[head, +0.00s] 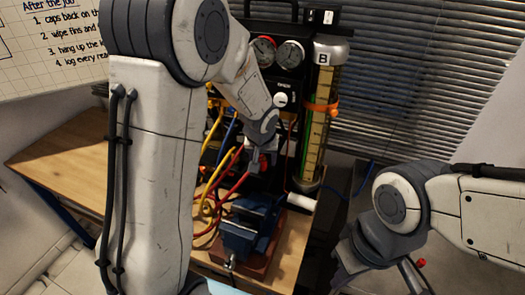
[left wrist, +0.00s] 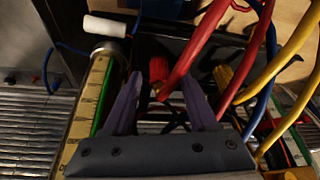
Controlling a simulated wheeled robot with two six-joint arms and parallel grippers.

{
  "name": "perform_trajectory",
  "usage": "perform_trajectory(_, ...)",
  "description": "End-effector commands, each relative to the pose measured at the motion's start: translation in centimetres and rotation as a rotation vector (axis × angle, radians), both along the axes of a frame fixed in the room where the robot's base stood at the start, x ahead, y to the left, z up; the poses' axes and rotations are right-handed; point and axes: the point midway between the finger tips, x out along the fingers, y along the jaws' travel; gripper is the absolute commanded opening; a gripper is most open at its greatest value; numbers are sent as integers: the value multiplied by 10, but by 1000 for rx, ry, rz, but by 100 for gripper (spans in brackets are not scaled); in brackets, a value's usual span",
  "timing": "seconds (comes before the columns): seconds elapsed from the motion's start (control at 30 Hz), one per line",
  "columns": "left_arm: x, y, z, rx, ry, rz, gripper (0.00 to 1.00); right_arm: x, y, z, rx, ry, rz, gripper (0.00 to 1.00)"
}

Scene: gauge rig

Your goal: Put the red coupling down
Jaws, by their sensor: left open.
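The red coupling (left wrist: 158,72) shows in the left wrist view at the end of a red hose, between my two spread fingertips. My left gripper (left wrist: 162,80) is open, with a visible gap on each side of the coupling; I cannot tell its exact depth relative to the fingers. In the head view my left gripper (head: 262,160) is in front of the gauge rig, above the blue vise, and the arm hides part of the scene. My right gripper (head: 408,278) is at the lower right, partly cut off, and its jaw opening is unclear.
A blue vise (head: 248,228) stands on the wooden bench (head: 68,160). Red, yellow and blue hoses hang beside the rig. A tall gauge column (head: 318,125) marked B stands at the right, with round gauges (head: 290,54) to its left. The bench's left part is clear.

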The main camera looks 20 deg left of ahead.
Motion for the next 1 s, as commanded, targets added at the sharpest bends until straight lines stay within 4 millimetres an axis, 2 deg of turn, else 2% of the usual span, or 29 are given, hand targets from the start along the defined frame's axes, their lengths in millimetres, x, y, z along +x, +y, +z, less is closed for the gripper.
perform_trajectory(0.3, -23, -6, 61, -2, -10, -1, 58, 0, 0, -2, 0, 0, 0, 0)
perform_trajectory(0.53, -38, -10, 98, 0, -6, -2, 58, 0, 0, -6, 0, 0, 0, 0)
perform_trajectory(0.7, -43, -11, 109, -1, -3, 0, 58, 0, 0, -6, 0, 0, 0, 0)
perform_trajectory(0.83, -46, -13, 110, -2, 3, -8, 58, 0, 0, -6, 0, 0, 0, 0)
perform_trajectory(0.93, -66, -38, 106, -3, 34, -92, 58, 0, 0, -6, 0, 0, 0, 0)
perform_trajectory(0.97, -78, -50, 103, -5, 53, -139, 58, 0, 0, -6, 0, 0, 0, 0)
perform_trajectory(1.0, -98, -69, 99, -7, 84, -214, 58, 0, 0, -6, 0, 0, 0, 0)
